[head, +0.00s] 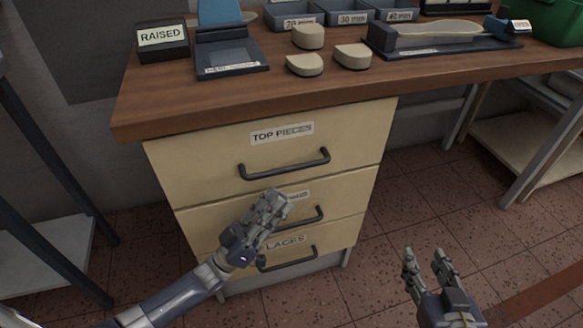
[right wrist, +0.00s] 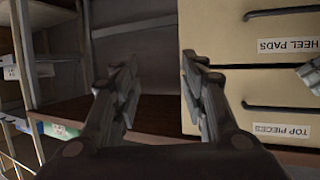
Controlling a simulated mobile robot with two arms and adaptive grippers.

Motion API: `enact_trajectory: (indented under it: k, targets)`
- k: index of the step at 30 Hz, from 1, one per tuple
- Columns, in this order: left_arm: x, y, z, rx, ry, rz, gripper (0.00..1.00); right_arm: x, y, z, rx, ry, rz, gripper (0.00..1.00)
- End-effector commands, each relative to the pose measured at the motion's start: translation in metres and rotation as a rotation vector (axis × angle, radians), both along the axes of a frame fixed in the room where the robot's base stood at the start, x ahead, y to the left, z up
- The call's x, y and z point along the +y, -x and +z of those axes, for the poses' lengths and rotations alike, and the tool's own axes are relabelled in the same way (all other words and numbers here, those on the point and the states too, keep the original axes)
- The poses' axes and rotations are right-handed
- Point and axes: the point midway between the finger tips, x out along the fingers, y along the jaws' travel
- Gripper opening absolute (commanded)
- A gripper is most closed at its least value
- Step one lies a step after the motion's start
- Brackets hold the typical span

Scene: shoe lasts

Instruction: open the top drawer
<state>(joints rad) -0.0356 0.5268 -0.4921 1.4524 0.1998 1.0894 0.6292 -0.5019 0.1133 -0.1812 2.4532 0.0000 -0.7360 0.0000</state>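The top drawer (head: 210,160) is the cream front labelled TOP PIECES, just under the wooden worktop, and it looks shut. Its dark bar handle (head: 285,168) is free of both grippers. My left gripper (head: 276,201) is in front of the middle drawer, below that handle, and partly covers the middle drawer's label and handle. Its fingers look close together, but whether they are shut is unclear. My right gripper (head: 427,257) is open and empty, low over the floor to the right of the drawers. The top drawer (right wrist: 205,122) also shows in the right wrist view, beyond the right gripper (right wrist: 165,75).
The middle drawer (head: 350,190) and the LACES drawer (head: 335,235) look shut. The worktop (head: 180,95) holds a RAISED sign (head: 162,38), three cream pieces, blue bins and a shoe last (head: 430,35). Metal shelves stand on both sides. The tiled floor in front is clear.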

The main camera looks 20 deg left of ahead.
Motion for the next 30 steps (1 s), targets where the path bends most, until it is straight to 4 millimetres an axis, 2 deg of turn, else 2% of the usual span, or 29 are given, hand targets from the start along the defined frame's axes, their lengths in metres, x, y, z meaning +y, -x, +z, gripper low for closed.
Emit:
enact_trajectory:
  k: [3,9,24,30]
  targets:
    - [0.019,0.006,0.001,-0.05,0.03,-0.044,0.2,0.0,0.0,0.0,0.0,0.0,0.0,0.4]
    - [0.027,0.01,0.007,-0.084,0.051,-0.074,0.2,0.0,0.001,-0.001,0.009,0.002,-0.001,0.4]
    - [-0.016,-0.033,0.066,-0.086,0.053,-0.073,0.2,-0.006,0.013,-0.021,0.115,0.027,-0.008,0.4]
    - [-0.025,-0.042,0.077,-0.084,0.052,-0.072,0.2,-0.007,0.014,-0.022,0.124,0.029,-0.009,0.4]
